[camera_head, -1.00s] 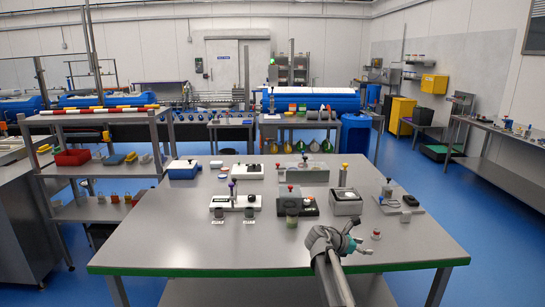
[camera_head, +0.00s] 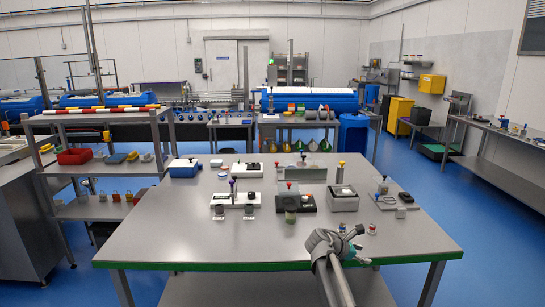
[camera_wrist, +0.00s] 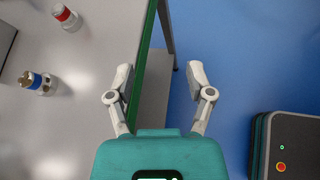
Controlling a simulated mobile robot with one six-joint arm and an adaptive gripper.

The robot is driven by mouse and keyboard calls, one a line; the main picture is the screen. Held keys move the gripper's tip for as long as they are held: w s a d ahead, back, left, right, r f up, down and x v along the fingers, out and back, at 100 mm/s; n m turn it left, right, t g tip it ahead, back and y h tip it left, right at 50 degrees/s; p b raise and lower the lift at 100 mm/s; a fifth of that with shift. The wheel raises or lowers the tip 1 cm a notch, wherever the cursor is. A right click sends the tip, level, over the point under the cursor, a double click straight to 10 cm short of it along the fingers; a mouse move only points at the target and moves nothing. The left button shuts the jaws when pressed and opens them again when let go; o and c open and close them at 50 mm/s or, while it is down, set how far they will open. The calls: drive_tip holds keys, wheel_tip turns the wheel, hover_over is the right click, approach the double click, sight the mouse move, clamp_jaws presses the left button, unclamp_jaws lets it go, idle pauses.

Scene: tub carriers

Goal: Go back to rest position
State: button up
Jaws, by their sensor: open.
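My gripper (camera_wrist: 160,82) is open and empty, with its two fingers spread apart in the wrist view. It points down past the green table edge, with blue floor and a lower shelf between and beyond the fingers. In the head view, my arm reaches up to the front right part of the grey table (camera_head: 210,240), and the gripper shows only partly behind the wrist. A small jar with a red top (camera_wrist: 66,16) and a small jar with a blue and gold top (camera_wrist: 38,82) stand on the table, apart from the fingers.
A shelf rack (camera_head: 100,170) stands at the left. The table's front left is clear.

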drive_tip(key=s+a+f+m+g+y+p, duration=0.1)
drive_tip(key=s+a+f+m+y+p, duration=0.1)
drive_tip(key=s+a+m+y, duration=0.4)
drive_tip(key=s+a+f+m+g+y+p, duration=0.2)
drive_tip(key=s+a+m+y, duration=0.4)
drive_tip(key=s+m, duration=0.7)
drive_tip(key=shift+s+a+f, duration=0.3)
drive_tip(key=shift+s+f, duration=0.45)
drive_tip(key=shift+s, duration=0.1)
